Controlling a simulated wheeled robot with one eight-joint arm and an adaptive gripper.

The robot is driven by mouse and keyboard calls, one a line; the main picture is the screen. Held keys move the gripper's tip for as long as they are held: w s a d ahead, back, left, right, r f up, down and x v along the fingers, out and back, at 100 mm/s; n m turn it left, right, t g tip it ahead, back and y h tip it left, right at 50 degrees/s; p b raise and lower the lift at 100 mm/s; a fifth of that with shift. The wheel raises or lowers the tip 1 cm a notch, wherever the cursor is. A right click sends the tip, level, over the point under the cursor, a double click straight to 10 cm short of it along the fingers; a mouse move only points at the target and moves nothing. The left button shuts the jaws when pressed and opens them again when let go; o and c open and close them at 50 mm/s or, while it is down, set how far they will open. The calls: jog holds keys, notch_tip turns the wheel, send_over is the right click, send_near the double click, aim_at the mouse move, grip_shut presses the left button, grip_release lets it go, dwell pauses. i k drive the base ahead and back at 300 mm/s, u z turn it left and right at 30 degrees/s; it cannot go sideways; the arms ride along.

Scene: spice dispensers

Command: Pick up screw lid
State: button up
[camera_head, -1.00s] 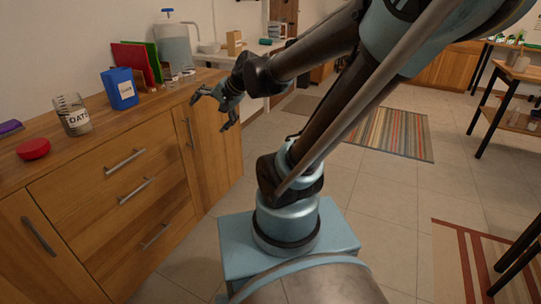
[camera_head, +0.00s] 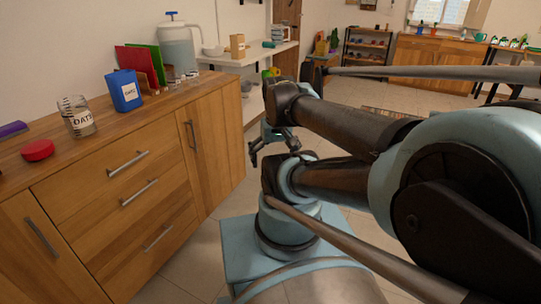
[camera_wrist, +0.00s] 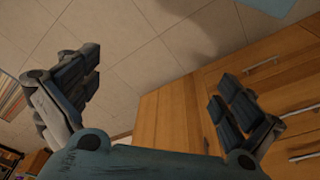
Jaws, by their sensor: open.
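A red round screw lid (camera_head: 37,150) lies flat on the wooden counter at the left in the head view. Just behind and right of it stands an open glass jar labelled OATS (camera_head: 77,117). My gripper (camera_head: 274,152) hangs in the air right of the cabinet, well away from the lid, with its fingers pointing down. In the wrist view my gripper (camera_wrist: 160,95) has its fingers spread wide with nothing between them. The lid is not in the wrist view.
The wooden cabinet (camera_head: 165,137) has drawers and bar handles. On it stand a blue box (camera_head: 125,91), red and green boards (camera_head: 140,62), a water jug (camera_head: 176,45) and a purple item (camera_head: 12,130). A white table (camera_head: 262,52) stands behind. Counter space around the lid is mostly clear.

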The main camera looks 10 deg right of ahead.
aim_at(39, 150)
jog(key=u, duration=1.8)
